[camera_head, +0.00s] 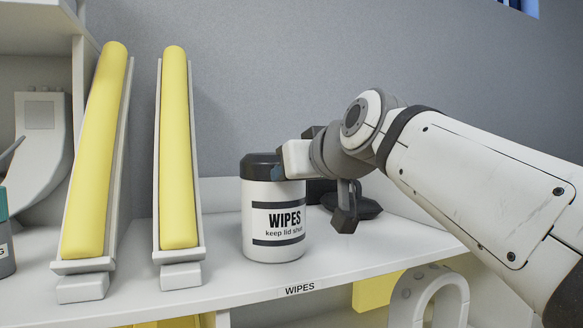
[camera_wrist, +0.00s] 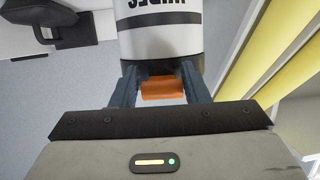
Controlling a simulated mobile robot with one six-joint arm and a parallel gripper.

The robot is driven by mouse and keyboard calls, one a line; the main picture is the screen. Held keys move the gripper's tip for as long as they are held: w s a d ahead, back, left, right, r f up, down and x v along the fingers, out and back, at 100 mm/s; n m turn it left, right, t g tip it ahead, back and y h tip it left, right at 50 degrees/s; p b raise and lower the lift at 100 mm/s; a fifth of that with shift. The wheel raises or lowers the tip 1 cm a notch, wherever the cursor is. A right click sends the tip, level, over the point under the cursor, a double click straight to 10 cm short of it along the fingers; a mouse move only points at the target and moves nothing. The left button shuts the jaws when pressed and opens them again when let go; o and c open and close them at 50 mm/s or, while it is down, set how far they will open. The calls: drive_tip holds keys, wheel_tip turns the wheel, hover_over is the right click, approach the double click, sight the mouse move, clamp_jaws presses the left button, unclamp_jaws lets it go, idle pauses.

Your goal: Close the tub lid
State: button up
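The white wipes tub (camera_head: 273,225) stands upright on the shelf, with a dark cap (camera_head: 262,166) on top. I cannot tell whether a lid flap on the cap is open. My gripper (camera_head: 280,172) reaches in from the right, its fingertips at the cap's right side. In the wrist view the tub (camera_wrist: 160,30) appears upside down just beyond my gripper (camera_wrist: 158,78). The two blue-grey fingers are apart, with an orange piece (camera_wrist: 163,89) between them. It looks like a tab by the cap; whether the fingers touch it is unclear.
Two yellow pads in white holders (camera_head: 179,150) stand left of the tub. A dark object (camera_head: 350,205) lies behind it on the right. The shelf (camera_head: 215,275) is clear in front, with a WIPES label on its edge. A grey wall is behind.

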drive_tip(key=o, duration=0.3)
drive_tip(key=shift+r, duration=0.2)
drive_tip(key=shift+o, duration=0.2)
wheel_tip(320, 180, up, 10)
drive_tip(key=p, duration=0.4)
drive_tip(key=shift+p, duration=0.35)
